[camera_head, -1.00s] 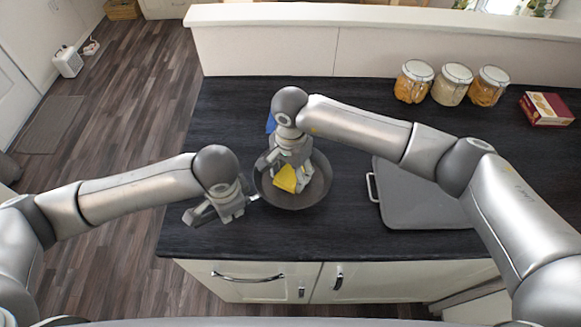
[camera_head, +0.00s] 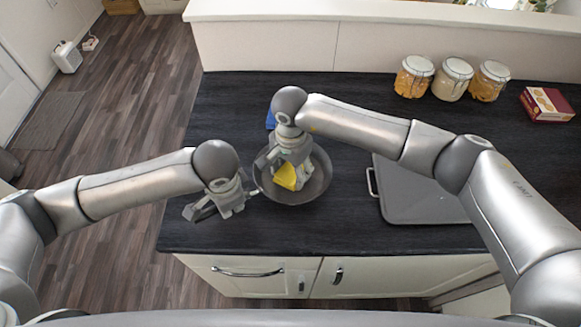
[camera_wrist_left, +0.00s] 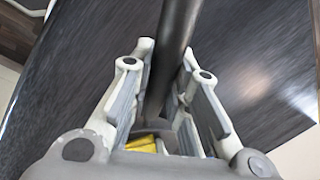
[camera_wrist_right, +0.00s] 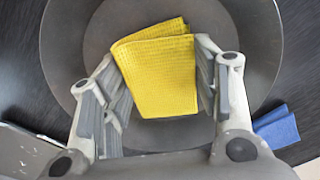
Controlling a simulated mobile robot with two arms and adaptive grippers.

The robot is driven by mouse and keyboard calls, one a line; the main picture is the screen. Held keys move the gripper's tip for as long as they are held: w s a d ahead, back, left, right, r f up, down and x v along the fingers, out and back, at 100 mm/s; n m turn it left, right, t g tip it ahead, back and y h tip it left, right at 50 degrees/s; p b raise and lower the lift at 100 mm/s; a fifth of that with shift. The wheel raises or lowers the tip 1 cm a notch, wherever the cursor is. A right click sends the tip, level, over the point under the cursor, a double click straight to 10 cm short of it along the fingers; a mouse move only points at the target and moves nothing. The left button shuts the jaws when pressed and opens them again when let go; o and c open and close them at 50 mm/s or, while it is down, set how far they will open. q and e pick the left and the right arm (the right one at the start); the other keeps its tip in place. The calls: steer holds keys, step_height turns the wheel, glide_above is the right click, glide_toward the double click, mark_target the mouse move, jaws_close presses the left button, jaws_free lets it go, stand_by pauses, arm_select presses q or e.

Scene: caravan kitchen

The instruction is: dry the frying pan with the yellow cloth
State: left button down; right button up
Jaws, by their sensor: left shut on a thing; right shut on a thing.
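The dark round frying pan (camera_head: 322,180) rests on the black counter near its front edge. My left gripper (camera_head: 236,210) is at the pan's left, shut on its dark handle, which runs between the fingers in the left wrist view (camera_wrist_left: 180,25). My right gripper (camera_head: 288,176) points down into the pan, shut on the folded yellow cloth (camera_head: 285,178). In the right wrist view the cloth (camera_wrist_right: 158,75) lies between the fingers, over the pan's inside. Whether it touches the pan bottom is hard to tell. My right gripper hides part of the pan.
A grey tray (camera_head: 410,205) with a handle lies right of the pan. A blue cloth (camera_wrist_right: 277,127) lies just beyond the pan, mostly hidden in the head view. Several lidded jars (camera_head: 450,80) and a red box (camera_head: 547,104) stand at the back right. The back-left counter is clear.

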steer(key=shift+f, duration=0.35)
steer(key=shift+s+d+r, duration=0.1)
steer(key=shift+s+r, duration=0.05)
steer(key=shift+s, duration=1.25)
steer(key=shift+w+d, duration=0.8)
steer(key=shift+d, duration=0.35)
steer(key=shift+w+f, duration=0.15)
steer(key=shift+w, duration=0.55)
steer(key=shift+w+f, duration=0.1)
steer(key=shift+w, duration=0.55)
steer(key=shift+w+a+r, duration=0.1)
steer(key=shift+w+a, duration=0.25)
steer(key=shift+a, duration=0.3)
steer(key=shift+w+a, duration=0.3)
steer(key=shift+a, duration=0.35)
steer(key=shift+a, duration=0.15)
